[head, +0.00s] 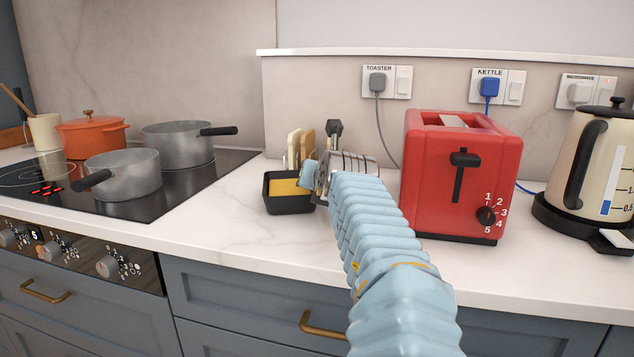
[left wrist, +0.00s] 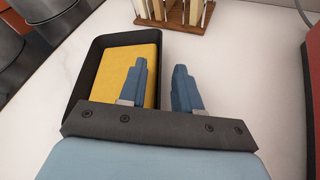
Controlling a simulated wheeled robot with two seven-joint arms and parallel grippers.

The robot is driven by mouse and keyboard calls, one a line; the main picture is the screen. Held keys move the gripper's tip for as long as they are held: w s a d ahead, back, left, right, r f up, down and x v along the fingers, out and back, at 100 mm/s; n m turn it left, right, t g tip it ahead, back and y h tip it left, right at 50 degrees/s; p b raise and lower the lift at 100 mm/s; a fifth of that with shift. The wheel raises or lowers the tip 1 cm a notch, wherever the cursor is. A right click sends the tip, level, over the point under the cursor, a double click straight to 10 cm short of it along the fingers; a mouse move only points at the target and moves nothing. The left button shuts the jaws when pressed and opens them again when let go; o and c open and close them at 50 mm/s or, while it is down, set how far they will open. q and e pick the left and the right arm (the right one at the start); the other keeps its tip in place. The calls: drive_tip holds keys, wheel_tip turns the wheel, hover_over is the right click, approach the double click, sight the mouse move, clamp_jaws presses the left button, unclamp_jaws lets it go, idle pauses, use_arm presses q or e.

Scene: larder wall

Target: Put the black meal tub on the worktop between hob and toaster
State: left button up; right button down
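The black meal tub (head: 288,204) stands upright on the white marbled worktop (head: 225,215), between the hob (head: 190,184) and the red toaster (head: 458,180). It has a yellow filling or insert and also shows in the left wrist view (left wrist: 84,72). My left gripper (left wrist: 160,68) is open at the tub's right side. One blue finger shows over the yellow part and the other outside the right wall, with a gap between them. Contact with the wall cannot be told. In the head view, my left gripper (head: 312,178) partly hides the tub's right end. My right gripper is not in view.
A wooden rack with upright slats or boards (left wrist: 178,14) stands behind the tub. Grey pans (head: 122,178) and an orange pot (head: 90,138) stand on the hob. A cream kettle (head: 600,155) is right of the toaster. The worktop left of the tub is clear.

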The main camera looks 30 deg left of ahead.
use_arm(q)
drive_tip(key=b+v, duration=0.1)
drive_tip(key=v, duration=1)
drive_tip(key=shift+s+d, duration=0.1)
drive_tip(key=shift+d, duration=0.05)
